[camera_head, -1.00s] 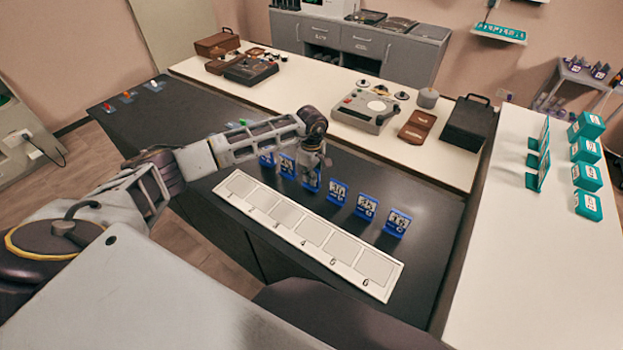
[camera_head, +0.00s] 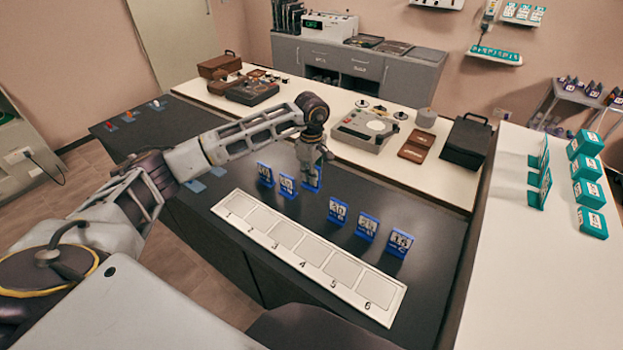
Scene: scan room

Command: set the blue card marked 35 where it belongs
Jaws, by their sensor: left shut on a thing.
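My left gripper (camera_head: 313,160) is shut on a blue card (camera_head: 311,184) and holds it upright, raised above the dark counter. The fingers cover much of this card, so I cannot read its number. Other blue cards stand upright in a row: two to the left, the outer one (camera_head: 265,174) and the inner one (camera_head: 288,186), and three to the right, the near one (camera_head: 338,211), the middle one (camera_head: 367,227) and the far right one (camera_head: 400,243). A gap lies between the two groups. In front lies a white strip (camera_head: 313,249) with numbered, empty spaces. My right gripper is out of view.
A white counter on the right holds teal boxes (camera_head: 586,168) and standing teal cards (camera_head: 540,178). Small coloured items (camera_head: 130,116) lie at the far left.

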